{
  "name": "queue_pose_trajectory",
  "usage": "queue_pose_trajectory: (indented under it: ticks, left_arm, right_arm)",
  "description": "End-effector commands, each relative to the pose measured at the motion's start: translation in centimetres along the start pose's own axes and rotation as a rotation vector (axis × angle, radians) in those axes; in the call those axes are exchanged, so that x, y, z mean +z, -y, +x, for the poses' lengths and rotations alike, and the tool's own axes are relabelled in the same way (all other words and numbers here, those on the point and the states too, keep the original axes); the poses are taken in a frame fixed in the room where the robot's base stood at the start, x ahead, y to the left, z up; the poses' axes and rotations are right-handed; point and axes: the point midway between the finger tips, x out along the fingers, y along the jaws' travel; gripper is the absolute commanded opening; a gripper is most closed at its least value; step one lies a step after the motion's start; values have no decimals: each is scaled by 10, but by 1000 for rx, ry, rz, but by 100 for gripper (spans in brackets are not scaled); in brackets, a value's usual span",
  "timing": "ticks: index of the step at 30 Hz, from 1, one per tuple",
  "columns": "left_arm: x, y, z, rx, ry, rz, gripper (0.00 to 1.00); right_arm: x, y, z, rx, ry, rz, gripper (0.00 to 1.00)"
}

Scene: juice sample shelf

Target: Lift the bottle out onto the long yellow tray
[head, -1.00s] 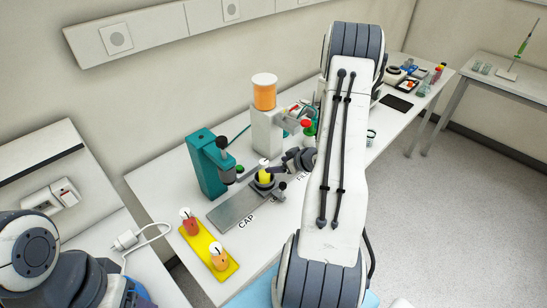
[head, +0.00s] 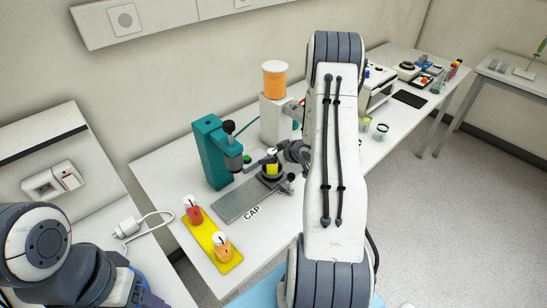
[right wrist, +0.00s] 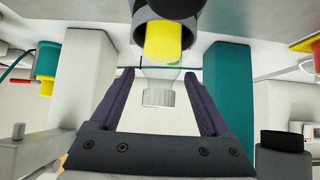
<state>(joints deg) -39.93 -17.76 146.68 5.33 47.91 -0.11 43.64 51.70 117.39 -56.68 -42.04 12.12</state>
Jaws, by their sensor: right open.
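The bottle with yellow juice (head: 271,169) and a white cap stands in a dark round holder (head: 272,180) on the grey metal plate of the capping station. The right wrist view shows the bottle's yellow part (right wrist: 165,43) in the dark ring, with its clear neck and pale cap between my fingers. My right gripper (head: 266,159) is open around the bottle's upper part, with gaps on both sides. The long yellow tray (head: 207,233) lies nearer, to the left, holding a red bottle (head: 194,212) and an orange bottle (head: 222,248). My left gripper is not clearly visible.
A teal press (head: 211,153) stands just left of the holder. A white stand with an orange jar (head: 275,80) is behind. The grey plate (head: 238,202) marked CAP lies between holder and tray. A white plug and cable (head: 128,228) lie left of the tray.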

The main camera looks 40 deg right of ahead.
Motion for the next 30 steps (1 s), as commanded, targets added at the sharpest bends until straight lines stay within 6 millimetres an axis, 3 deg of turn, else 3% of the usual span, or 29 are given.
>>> queue_pose_trajectory:
  ticks: [4,10,11,30]
  left_arm:
    - [0,0,0,0,0,0,64]
    - [0,0,0,0,0,0,64]
    - [0,0,0,0,0,0,64]
    - [0,0,-7,0,0,0,64]
  right_arm:
    - [0,0,0,0,0,0,80]
    - [0,0,0,0,0,0,4]
    - [0,0,0,0,0,0,0]
    - [-6,0,-6,0,0,0,0]
